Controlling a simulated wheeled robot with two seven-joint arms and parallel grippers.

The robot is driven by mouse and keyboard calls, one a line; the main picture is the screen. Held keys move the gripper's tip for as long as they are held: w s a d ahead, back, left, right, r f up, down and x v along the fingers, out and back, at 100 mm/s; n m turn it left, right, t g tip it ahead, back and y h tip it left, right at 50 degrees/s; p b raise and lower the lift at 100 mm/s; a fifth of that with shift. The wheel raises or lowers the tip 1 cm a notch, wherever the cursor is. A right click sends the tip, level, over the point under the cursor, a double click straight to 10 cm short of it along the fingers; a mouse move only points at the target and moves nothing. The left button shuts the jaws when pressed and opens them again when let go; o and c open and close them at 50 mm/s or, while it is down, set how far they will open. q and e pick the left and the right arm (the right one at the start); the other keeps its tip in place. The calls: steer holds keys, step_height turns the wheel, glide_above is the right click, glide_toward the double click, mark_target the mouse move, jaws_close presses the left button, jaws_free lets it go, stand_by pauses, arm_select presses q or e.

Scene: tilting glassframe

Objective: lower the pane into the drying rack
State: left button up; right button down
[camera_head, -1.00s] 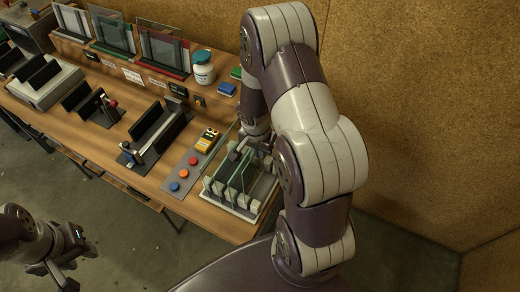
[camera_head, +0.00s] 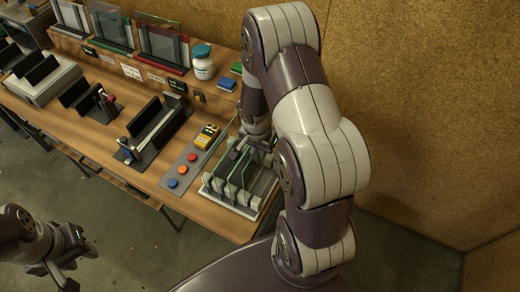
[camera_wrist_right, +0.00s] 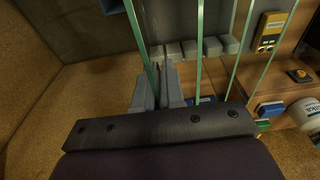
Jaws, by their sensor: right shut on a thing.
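The drying rack (camera_head: 248,211) is a pale base with grey slotted blocks at the right end of the bench. Several clear panes with green edges stand upright in it. My right gripper (camera_head: 238,147) is over the rack's far part. In the right wrist view, my right gripper (camera_wrist_right: 158,88) is shut on a glass pane (camera_wrist_right: 137,35), whose green edge runs between the fingers. Whether this pane's lower edge is in a slot is hidden. My left gripper (camera_head: 56,275) is open and empty, off the bench at lower left.
A button panel with red and blue buttons (camera_head: 181,170) and a yellow meter (camera_head: 207,137) lie left of the rack. A white jar (camera_head: 202,65) stands on the rear shelf. Other panes (camera_wrist_right: 200,65) stand close beside the gripper. A black clamp fixture (camera_head: 155,130) is further left.

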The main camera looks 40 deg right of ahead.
mark_target(260, 164)
steer(key=shift+r, duration=0.1)
stand_by(0.3)
steer(key=shift+a+b, duration=0.1)
steer(key=shift+b, duration=0.35)
stand_by(0.7)
steer(key=shift+f+b, duration=3.55)
steer(key=shift+b, duration=0.15)
steer(key=c, duration=1.1)
jaws_free()
steer(key=shift+c, duration=0.2)
steer(key=shift+s, duration=0.1)
